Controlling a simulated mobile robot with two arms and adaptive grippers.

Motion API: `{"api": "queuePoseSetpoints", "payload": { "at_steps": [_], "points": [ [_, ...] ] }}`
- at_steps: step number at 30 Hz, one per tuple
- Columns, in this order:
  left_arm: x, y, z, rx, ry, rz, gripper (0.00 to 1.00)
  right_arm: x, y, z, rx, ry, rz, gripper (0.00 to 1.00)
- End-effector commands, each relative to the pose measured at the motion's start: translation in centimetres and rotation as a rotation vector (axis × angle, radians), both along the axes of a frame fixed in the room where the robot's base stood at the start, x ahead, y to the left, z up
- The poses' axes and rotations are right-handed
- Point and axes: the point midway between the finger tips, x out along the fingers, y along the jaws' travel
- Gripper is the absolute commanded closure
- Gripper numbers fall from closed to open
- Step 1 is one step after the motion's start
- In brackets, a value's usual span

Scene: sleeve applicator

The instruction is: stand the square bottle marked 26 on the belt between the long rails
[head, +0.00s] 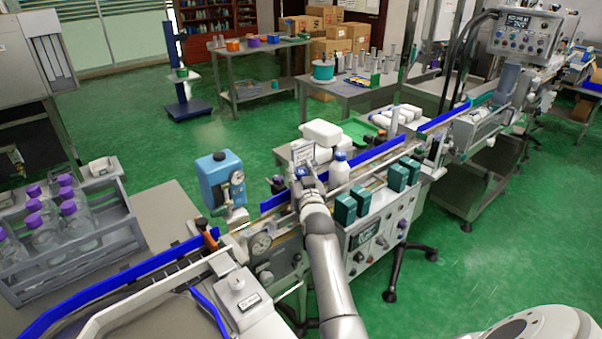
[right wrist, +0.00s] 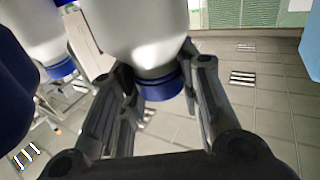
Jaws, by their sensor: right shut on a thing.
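My right gripper (head: 307,183) reaches over the belt line in the middle of the head view. In the right wrist view the gripper (right wrist: 160,95) is shut on a white bottle (right wrist: 135,30) with a blue cap (right wrist: 160,87), one finger on each side near the cap. In the head view the hand largely hides this bottle. No number can be read on it. Another white bottle with a blue cap (head: 340,171) stands just right of the gripper. Blue long rails (head: 375,157) run along the belt. My left gripper is not in view.
Several dark green blocks (head: 397,178) stand along the near side of the line. A blue device with a dial (head: 221,182) stands left of the gripper. White containers (head: 320,131) are behind the rail. A crate of purple-capped bottles (head: 75,255) is at the left.

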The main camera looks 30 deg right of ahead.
Motion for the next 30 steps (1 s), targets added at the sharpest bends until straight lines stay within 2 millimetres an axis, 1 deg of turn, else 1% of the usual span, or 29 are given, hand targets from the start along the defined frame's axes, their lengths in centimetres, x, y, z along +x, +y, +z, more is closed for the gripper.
{"api": "queuePoseSetpoints", "payload": {
  "at_steps": [1, 4, 5, 9, 17, 20, 25, 30],
  "points": [
    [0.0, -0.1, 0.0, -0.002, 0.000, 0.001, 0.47, 0.0, 0.0, 0.2, -0.002, -0.004, 0.000, 1.00],
    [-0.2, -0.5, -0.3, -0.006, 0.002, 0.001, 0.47, 0.0, 0.0, -0.2, -0.002, -0.004, 0.000, 1.00],
    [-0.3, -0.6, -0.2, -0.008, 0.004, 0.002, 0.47, 0.0, 0.0, -0.2, 0.000, 0.000, 0.000, 0.64],
    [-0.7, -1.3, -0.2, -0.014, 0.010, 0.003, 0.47, 0.0, 0.0, -0.2, 0.000, 0.000, 0.000, 0.47],
    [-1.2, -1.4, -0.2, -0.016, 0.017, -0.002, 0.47, 0.0, 0.0, -0.2, 0.000, 0.000, 0.000, 0.47],
    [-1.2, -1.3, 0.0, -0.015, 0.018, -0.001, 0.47, 0.0, 0.0, 0.2, 0.000, -0.001, 0.000, 0.47],
    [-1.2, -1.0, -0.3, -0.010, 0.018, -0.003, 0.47, -1.2, 0.6, -0.1, 0.000, 0.001, 0.001, 0.47],
    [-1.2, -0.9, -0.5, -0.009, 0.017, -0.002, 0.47, -3.7, 1.7, -0.2, 0.001, 0.001, 0.000, 0.47]
  ]
}}
